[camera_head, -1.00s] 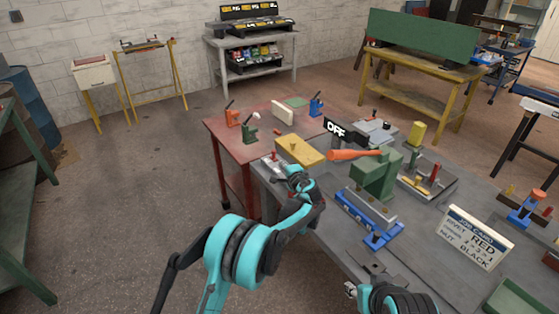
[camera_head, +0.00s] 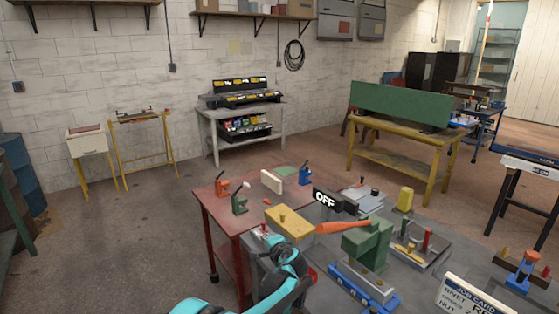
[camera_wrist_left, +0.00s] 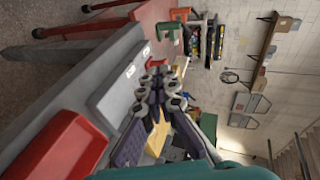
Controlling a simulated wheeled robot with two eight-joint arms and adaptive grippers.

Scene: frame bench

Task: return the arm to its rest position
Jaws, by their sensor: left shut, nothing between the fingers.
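My left arm, teal and black, comes in from the bottom in the head view. My left gripper (camera_head: 272,240) is at the near left edge of the grey bench, just in front of the yellow block (camera_head: 289,222). In the left wrist view the fingers of the left gripper (camera_wrist_left: 160,85) are together with nothing between them. Part of the yellow block (camera_wrist_left: 157,138) shows behind them. My right gripper is out of view.
The floor (camera_head: 120,240) farther left is clear.

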